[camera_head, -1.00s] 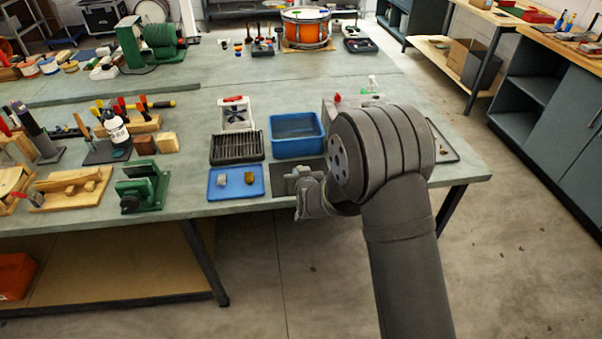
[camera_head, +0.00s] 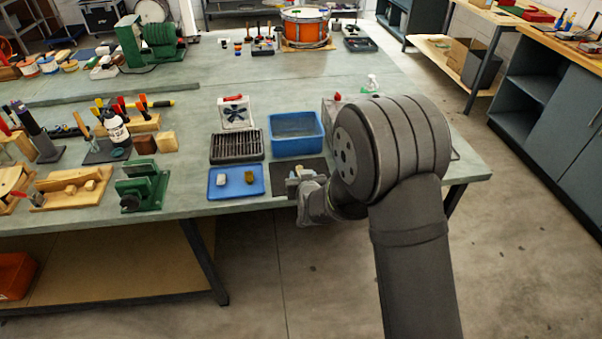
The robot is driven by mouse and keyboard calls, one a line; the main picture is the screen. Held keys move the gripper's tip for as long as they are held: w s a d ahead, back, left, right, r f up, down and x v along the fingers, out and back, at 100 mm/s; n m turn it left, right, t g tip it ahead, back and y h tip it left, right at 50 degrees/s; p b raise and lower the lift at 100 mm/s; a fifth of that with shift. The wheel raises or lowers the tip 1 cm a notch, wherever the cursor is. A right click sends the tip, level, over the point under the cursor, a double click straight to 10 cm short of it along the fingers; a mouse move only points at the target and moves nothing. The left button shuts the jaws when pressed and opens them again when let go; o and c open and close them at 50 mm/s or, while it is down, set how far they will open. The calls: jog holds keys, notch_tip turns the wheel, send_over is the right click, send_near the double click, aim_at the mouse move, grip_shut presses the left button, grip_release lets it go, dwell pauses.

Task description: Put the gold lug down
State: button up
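A blue tray (camera_head: 236,193) lies near the front edge of the bench. It holds a pale silvery piece (camera_head: 221,180) on the left and a small gold-brown lug (camera_head: 249,177) on the right. My gripper (camera_head: 296,180) is to the right of the tray, over a dark mat (camera_head: 283,170) at the bench's front edge. A small yellowish spot shows at its fingertips, too small to tell whether it is a held lug. My own wrist and arm hide part of the fingers, so their opening cannot be made out.
Behind the tray stand a black slotted rack (camera_head: 237,146) and a blue bin (camera_head: 296,134). A white box with a dark fan shape (camera_head: 236,113) stands farther back. A green vise (camera_head: 141,186) is to the left. A spray bottle (camera_head: 371,84) stands behind my arm.

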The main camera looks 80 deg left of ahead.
jog(key=v, duration=0.7)
jog(key=shift+d, duration=0.3)
jog(key=shift+o, duration=0.5)
jog(key=shift+d+r, duration=0.3)
jog(key=shift+d, duration=0.2)
jog(key=shift+s, duration=0.1)
notch_tip(320, 180, up, 7)
jog(key=h, duration=0.4)
jog(key=x, duration=1)
jog(key=shift+a+f, duration=0.1)
jog(key=shift+f, duration=0.35)
jog(key=shift+x, duration=2.8)
jog(key=shift+r, duration=0.1)
